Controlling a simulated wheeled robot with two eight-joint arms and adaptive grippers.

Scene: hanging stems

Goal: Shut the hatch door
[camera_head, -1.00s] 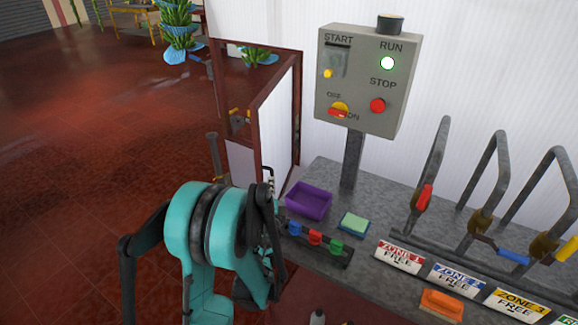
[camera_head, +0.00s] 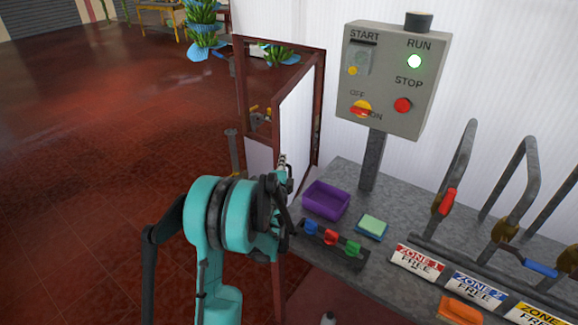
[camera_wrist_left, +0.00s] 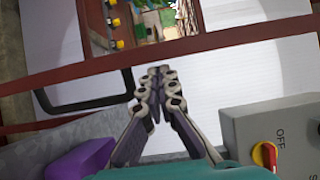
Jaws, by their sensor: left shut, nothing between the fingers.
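The hatch door (camera_head: 297,118) is a white panel with a reddish-brown edge, standing open at an angle from its reddish-brown frame (camera_head: 240,90) in the wall. A dark bar handle (camera_wrist_left: 85,103) shows on a white panel in the left wrist view. My left gripper (camera_wrist_left: 158,72) is shut and empty, its fingertips close to the handle's right end; I cannot tell whether they touch. In the head view my teal left wrist hides most of the fingers, near the door's lower edge. My right gripper is not in view.
The grey control box (camera_head: 390,80) stands on a post right of the door. The grey counter (camera_head: 345,180) holds a purple tray (camera_head: 326,200), a green sponge (camera_head: 373,225), a row of coloured clips (camera_head: 332,240) and zone levers (camera_head: 450,190). Open red floor lies left.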

